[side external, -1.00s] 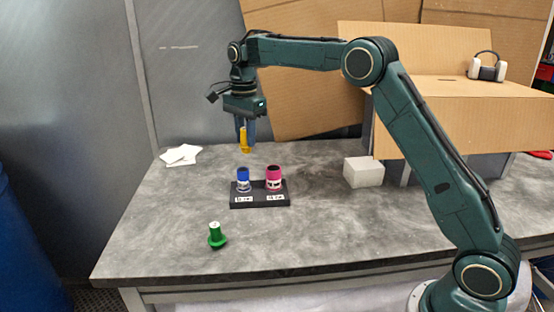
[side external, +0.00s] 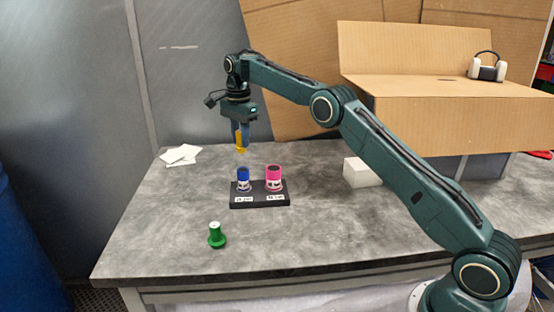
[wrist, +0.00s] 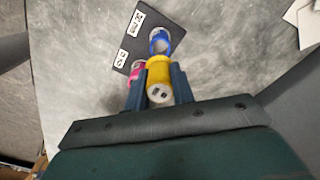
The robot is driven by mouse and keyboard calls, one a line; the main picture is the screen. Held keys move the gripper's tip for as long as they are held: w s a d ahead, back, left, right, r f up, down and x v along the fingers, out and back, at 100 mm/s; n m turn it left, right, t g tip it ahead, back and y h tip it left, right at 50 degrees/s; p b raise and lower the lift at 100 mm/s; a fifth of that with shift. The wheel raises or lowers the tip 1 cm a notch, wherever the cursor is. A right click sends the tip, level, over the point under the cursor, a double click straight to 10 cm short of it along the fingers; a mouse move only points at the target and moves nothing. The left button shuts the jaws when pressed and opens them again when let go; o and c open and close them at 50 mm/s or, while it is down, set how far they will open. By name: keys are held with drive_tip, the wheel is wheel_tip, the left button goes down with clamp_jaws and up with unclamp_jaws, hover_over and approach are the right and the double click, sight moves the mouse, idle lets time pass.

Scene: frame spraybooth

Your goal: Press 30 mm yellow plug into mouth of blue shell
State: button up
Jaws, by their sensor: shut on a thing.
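My gripper (side external: 241,146) is shut on the yellow plug (side external: 241,139), which hangs upright above the stand. The plug also shows between the fingers in the wrist view (wrist: 159,78). The blue shell (side external: 243,177) stands upright in the left place of a black holder (side external: 262,201), a little below the plug and apart from it. In the wrist view the blue shell (wrist: 160,38) shows just beyond the plug, with its round mouth open. A pink shell (side external: 274,177) stands in the right place; in the wrist view the plug and a finger partly hide it.
A green plug-like part (side external: 216,235) with a white top stands at the front of the grey table (side external: 330,225). A white block (side external: 362,172) lies to the right, near a cardboard box (side external: 455,120). White sheets (side external: 180,155) lie at the back left. The right front table is clear.

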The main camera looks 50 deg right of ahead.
sight(241, 150)
drive_tip(key=shift+f, duration=0.1)
idle(0.3)
drive_tip(key=shift+f, duration=2.3)
drive_tip(key=shift+f, duration=1.45)
idle(0.5)
drive_tip(key=o, duration=1.1)
drive_tip(key=shift+c, duration=0.2)
drive_tip(key=shift+r, duration=0.15)
drive_tip(key=shift+r, duration=3.6)
drive_tip(key=shift+r, duration=0.1)
